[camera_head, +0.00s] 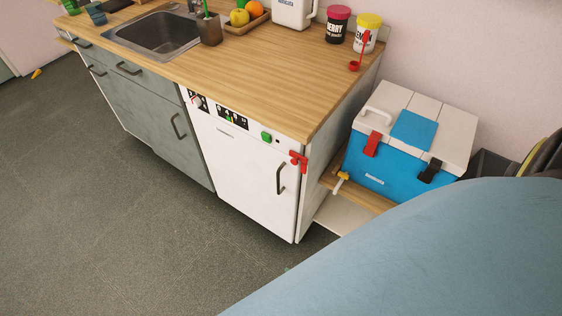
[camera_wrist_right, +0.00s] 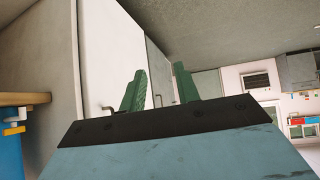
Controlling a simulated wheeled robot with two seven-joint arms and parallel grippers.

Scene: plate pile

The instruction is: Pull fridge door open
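In the head view a low white door (camera_head: 240,165) with a dial panel and a dark handle (camera_head: 281,178) is shut under the counter. My left gripper is not in view.
A wooden counter (camera_head: 255,65) holds a sink (camera_head: 160,35), fruit and two jars. A blue and white cooler (camera_head: 385,170) sits on a low shelf (camera_head: 365,195) to its right. My blue arm fills the lower right.

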